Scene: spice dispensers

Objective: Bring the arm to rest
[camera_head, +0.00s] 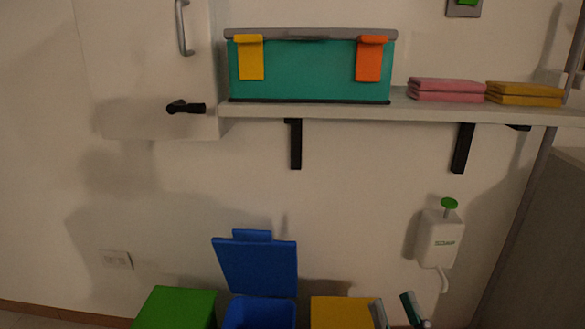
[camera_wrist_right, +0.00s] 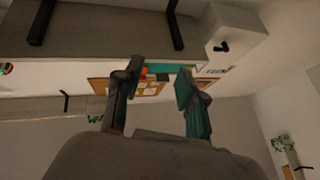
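My right gripper (camera_head: 397,311) shows at the bottom edge of the head view, with only its two teal-and-grey fingertips in the picture. It points upward, to the right of the yellow bin lid and below and left of the white wall dispenser. In the right wrist view the same gripper (camera_wrist_right: 155,85) has its two fingers spread apart with nothing between them. The underside of the shelf (camera_wrist_right: 100,32) and its dark brackets show beyond the fingers. The rest of the right arm is hidden below the head view. My left gripper is in neither view.
A green bin (camera_head: 176,308), a blue bin with its lid (camera_head: 258,268) raised and a yellow bin (camera_head: 342,312) stand below. The white dispenser (camera_head: 439,238) hangs on the wall. A teal box (camera_head: 309,75) and folded cloths (camera_head: 447,90) sit on the shelf (camera_head: 400,110).

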